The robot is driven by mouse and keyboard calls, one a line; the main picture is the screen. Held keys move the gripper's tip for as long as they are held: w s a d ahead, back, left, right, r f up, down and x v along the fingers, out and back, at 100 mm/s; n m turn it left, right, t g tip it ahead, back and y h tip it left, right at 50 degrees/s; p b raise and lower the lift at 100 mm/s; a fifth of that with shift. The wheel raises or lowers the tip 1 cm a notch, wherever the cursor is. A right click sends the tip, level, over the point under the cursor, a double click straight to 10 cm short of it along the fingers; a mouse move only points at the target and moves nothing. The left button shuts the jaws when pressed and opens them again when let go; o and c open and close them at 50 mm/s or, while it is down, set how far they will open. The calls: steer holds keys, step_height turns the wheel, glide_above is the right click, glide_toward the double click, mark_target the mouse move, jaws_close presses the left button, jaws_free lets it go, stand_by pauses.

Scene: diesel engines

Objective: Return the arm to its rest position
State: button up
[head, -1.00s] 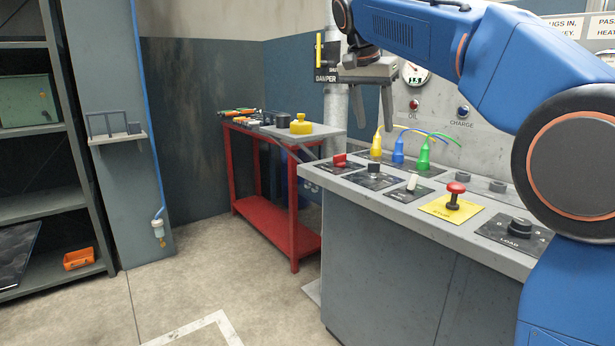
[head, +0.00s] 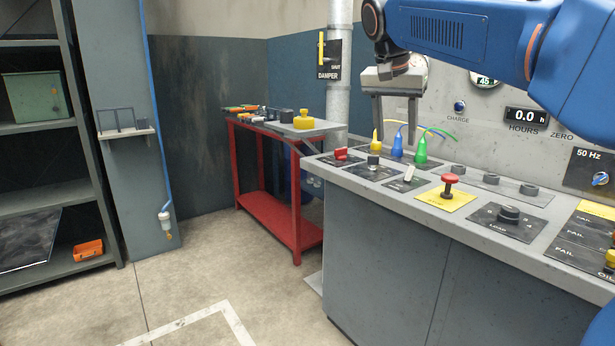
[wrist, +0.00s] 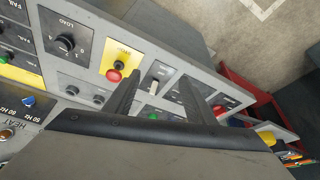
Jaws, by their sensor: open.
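My gripper (head: 396,148) is open and empty in the head view, its two dark fingers pointing down over the back of the grey control console (head: 380,255). It is near the yellow plug (head: 377,138), blue plug (head: 397,146) and green plug (head: 421,151), and I cannot tell the exact gap. My blue arm comes in from the upper right. In the wrist view the two fingers of my gripper (wrist: 160,85) are spread apart above the console, with the red stop button (wrist: 113,76) and a white switch (wrist: 155,84) beyond them.
A red trolley (head: 270,212) with tools and a yellow object stands left of the console. The floor (head: 230,275) between is clear.

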steer(key=s+d+f+n, duration=0.2)
steer(key=s+f, duration=0.9)
steer(key=s+d+f+n+t+y, duration=0.1)
steer(key=s+d+f+n, duration=0.1)
steer(key=s+f, duration=0.9)
steer(key=s+d+f+n+y, duration=0.1)
steer(key=s+d+f, duration=0.3)
steer(key=s+f, duration=0.7)
steer(key=shift+d+n, duration=0.25)
steer(key=shift+n, duration=0.55)
